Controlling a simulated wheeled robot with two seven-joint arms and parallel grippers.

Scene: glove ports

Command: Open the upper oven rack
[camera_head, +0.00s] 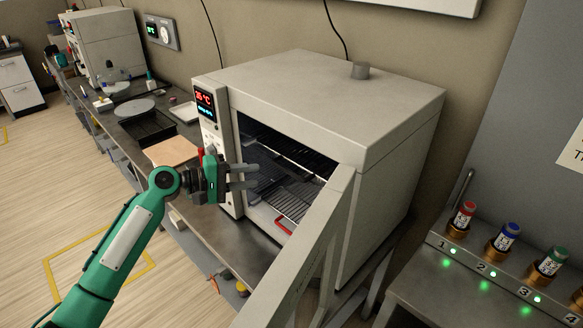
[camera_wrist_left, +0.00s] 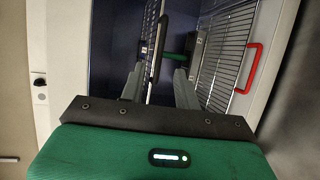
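The oven (camera_head: 310,95) stands on the bench with its door (camera_head: 305,250) swung open toward me. Inside, a dark upper rack (camera_head: 292,146) lies above a lower wire rack (camera_head: 298,205) with a red handle (camera_head: 284,225). My left gripper (camera_head: 250,178) is at the oven's opening, fingers pointing in. In the left wrist view its fingers (camera_wrist_left: 160,76) are apart. A black bar (camera_wrist_left: 163,35), seemingly the upper rack's front, shows between them; whether they touch it I cannot tell. The lower rack's red handle (camera_wrist_left: 248,68) is to the right. My right gripper is not in view.
A control panel (camera_head: 206,103) sits on the oven's left front edge. The open door stands to the right of my left gripper. A wooden board (camera_head: 172,151) lies on the bench to the left. A stand with colored-cap vials (camera_head: 508,232) is at the right.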

